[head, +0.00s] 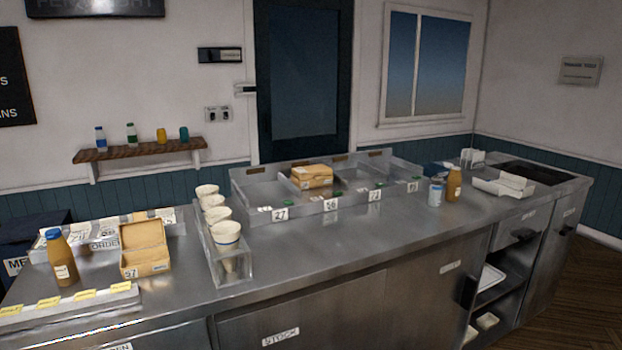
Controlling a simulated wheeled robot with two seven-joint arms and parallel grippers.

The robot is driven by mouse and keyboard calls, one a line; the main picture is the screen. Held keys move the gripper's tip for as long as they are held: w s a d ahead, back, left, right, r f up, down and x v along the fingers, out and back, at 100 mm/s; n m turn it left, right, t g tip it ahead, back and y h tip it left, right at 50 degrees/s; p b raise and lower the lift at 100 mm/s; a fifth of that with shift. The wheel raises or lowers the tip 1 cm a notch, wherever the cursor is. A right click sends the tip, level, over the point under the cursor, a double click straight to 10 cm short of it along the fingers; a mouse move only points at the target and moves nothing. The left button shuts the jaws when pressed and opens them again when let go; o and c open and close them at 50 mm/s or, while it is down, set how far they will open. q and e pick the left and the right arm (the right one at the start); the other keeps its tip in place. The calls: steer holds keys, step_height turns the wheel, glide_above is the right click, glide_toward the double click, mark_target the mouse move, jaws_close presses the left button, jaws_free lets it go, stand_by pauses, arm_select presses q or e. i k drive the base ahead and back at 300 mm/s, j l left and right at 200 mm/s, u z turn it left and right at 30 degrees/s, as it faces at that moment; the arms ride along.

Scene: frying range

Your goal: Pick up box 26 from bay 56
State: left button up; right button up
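A closed tan cardboard box (312,178) sits in a bay of the low metal divided rack (255,214) on the counter, second bay from the left. Its own number is too small to read. The label (330,204) in front of that bay looks like 56 but is blurred. The leftmost bay, labelled 27 (281,214), looks empty, and the two bays to the right hold no box that I can see. A second tan box (146,262) stands with its lid open on the left part of the counter; its label is hard to read. Neither gripper is in view.
A clear holder with stacked paper cups (226,232) stands left of the rack. Bottles (453,184) and white trays (505,186) stand to its right. A brown-orange bottle (61,258) stands at far left. The counter front (350,240) before the rack is clear.

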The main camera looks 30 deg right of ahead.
mark_target(308, 184)
steer(key=l+u, duration=0.1)
steer(key=l, duration=0.45)
steer(key=l+u, duration=0.1)
steer(key=l, duration=0.5)
steer(key=k+l+u, duration=0.15)
steer(key=l, duration=0.4)
steer(key=l+u, duration=0.1)
steer(key=l, duration=0.45)
steer(key=k, duration=0.05)
